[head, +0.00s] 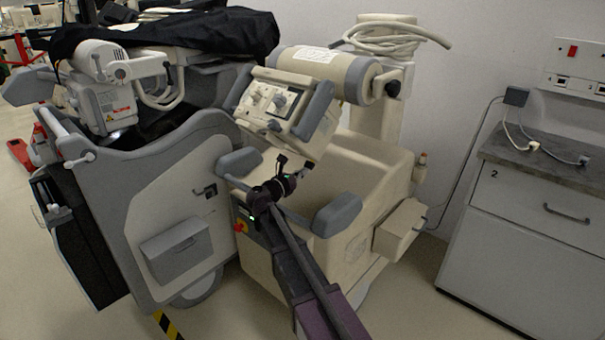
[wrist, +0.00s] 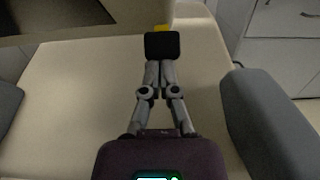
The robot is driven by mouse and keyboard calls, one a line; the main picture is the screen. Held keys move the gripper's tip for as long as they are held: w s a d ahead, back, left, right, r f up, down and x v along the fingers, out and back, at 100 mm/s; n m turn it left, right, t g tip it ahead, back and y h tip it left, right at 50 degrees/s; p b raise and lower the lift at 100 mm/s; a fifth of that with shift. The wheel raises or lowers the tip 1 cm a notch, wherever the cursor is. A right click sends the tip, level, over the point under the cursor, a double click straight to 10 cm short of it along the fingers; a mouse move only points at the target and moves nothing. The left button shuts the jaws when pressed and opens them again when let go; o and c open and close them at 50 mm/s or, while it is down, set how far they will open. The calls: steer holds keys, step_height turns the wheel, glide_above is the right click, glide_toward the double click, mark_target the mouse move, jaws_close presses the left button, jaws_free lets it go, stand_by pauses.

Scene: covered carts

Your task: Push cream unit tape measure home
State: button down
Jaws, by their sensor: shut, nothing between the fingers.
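The cream unit (head: 365,165) stands in the middle of the head view, with a tilted control panel and grey armrest-like bumpers. My gripper (wrist: 161,58) is over its pale top surface, fingers together and black tips meeting. A small yellow thing (wrist: 162,28), possibly the tape measure, shows just beyond the tips. Most of it is hidden behind them, and I cannot tell whether they touch it. In the head view my gripper (head: 292,178) is small and dark below the control panel; I cannot make out the tape measure there.
Grey bumpers flank my gripper, one at right (wrist: 275,120) and one at left (wrist: 8,100). The control panel (head: 285,105) overhangs above. A grey-and-cream cart (head: 180,190) under a black cover stands left. A drawer cabinet (head: 540,230) stands right, with floor between.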

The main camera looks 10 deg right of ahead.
steer(key=shift+f, duration=0.1)
steer(key=f+b+v, duration=0.2)
steer(key=b+v, duration=0.1)
steer(key=v, duration=1)
steer(key=shift+f, duration=0.35)
steer(key=shift+d, duration=0.1)
